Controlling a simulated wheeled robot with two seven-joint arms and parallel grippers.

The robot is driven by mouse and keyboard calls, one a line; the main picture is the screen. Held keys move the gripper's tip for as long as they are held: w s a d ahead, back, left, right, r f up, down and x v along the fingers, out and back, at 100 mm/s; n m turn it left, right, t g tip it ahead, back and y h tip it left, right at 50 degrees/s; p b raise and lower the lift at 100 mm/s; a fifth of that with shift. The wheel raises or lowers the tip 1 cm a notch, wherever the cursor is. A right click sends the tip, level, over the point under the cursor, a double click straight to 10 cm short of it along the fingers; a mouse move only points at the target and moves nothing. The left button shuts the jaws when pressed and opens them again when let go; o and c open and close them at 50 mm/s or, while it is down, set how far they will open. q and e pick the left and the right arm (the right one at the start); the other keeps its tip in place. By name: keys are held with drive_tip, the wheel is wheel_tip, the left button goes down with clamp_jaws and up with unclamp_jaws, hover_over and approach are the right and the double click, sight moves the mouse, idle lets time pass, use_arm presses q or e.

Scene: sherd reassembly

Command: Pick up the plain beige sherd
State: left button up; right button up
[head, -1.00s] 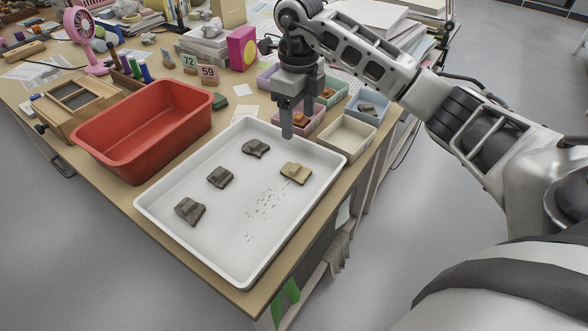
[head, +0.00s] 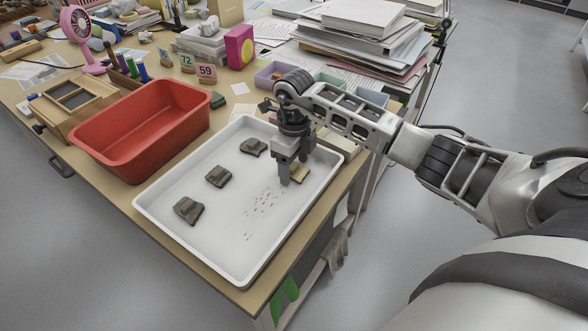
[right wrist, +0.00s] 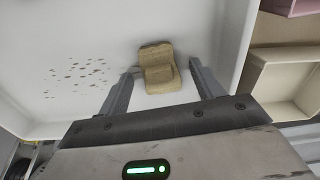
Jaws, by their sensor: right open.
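The plain beige sherd (head: 301,172) lies in the white tray (head: 240,272), near its right side. In the head view my right gripper (head: 290,178) hangs over it and hides part of it. In the right wrist view the beige sherd (right wrist: 158,68) shows near the ends of the two fingers, and my right gripper (right wrist: 160,82) is open with its fingers apart on either side of it. I cannot tell from this how high the fingertips are above the tray floor. My left gripper is not in view.
Several dark grey-brown sherds, such as one at the front (head: 188,210), lie in the tray, with small dark specks beside them. A red tub (head: 140,150) stands left of the tray. A cream bin (right wrist: 285,75) stands just outside the tray wall.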

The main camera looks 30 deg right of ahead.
drive_tip(key=c, duration=1.1)
drive_tip(key=shift+o, duration=0.2)
drive_tip(key=shift+r, duration=0.15)
